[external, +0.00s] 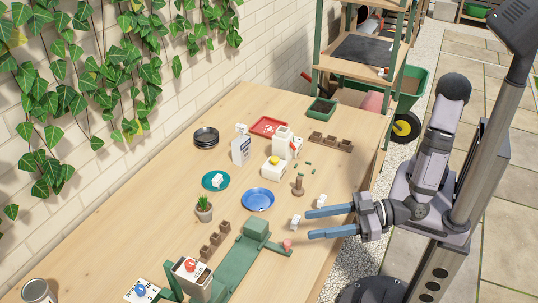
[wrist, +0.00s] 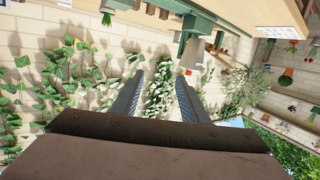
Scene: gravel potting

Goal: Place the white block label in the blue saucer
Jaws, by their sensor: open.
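The blue saucer (external: 258,200) lies empty on the wooden table in the external view. One small white block (external: 295,222) stands to its right, just left of my gripper's fingertips. A second small white block (external: 321,201) stands near the upper finger. Which block is the label is too small to tell. My gripper (external: 308,224) is open with nothing seen between its fingers. In the wrist view my gripper (wrist: 160,82) also shows open and empty, facing the wall; no saucer is recognisable there.
A potted succulent (external: 204,208) stands left of the blue saucer. A green bench fixture (external: 240,262) lies in front. The saucer's middle is clear.

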